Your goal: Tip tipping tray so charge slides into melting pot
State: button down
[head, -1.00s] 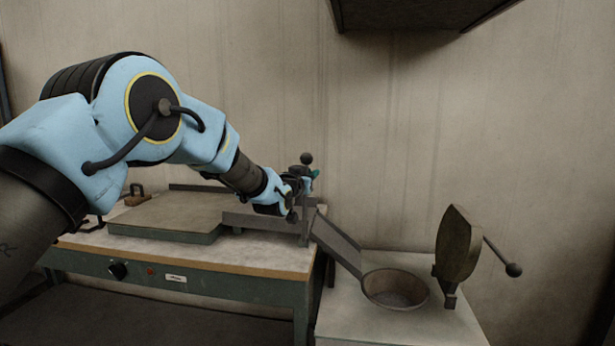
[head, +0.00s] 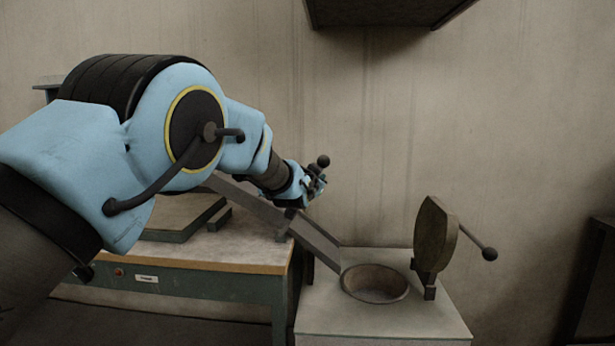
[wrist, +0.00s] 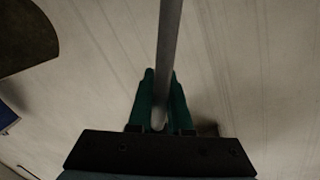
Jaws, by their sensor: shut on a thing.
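My gripper (head: 311,185) is above the tray's lower end, by a dark ball-ended handle (head: 323,161). In the wrist view its green fingers (wrist: 161,78) are shut on a grey bar (wrist: 169,40). I cannot make out the charge; my arm hides the tray's upper end.
The pot's lid (head: 435,236) stands upright on the right, with a ball-ended lever (head: 490,254). The pot's pale stand (head: 385,322) is otherwise clear. A green bench (head: 200,289) is on the left, with a flat plate (head: 175,215) on it. A dark hood (head: 390,12) hangs above.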

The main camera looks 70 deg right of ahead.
jog(key=shift+s+d+f+m, duration=0.25)
jog(key=shift+s+f+m, duration=0.3)
jog(key=shift+s, duration=0.3)
jog(key=shift+s+d+f+m, duration=0.25)
jog(key=shift+s+f+m, duration=0.2)
jog(key=shift+s+f, duration=0.3)
jog(key=shift+s+y, duration=0.2)
jog(key=shift+y, duration=0.1)
jog(key=c, duration=0.8)
grip_release()
jog(key=shift+c, duration=0.2)
jog(key=shift+w, duration=0.15)
jog(key=b+v, duration=0.3)
jog(key=v, duration=0.8)
jog(key=shift+d, duration=0.15)
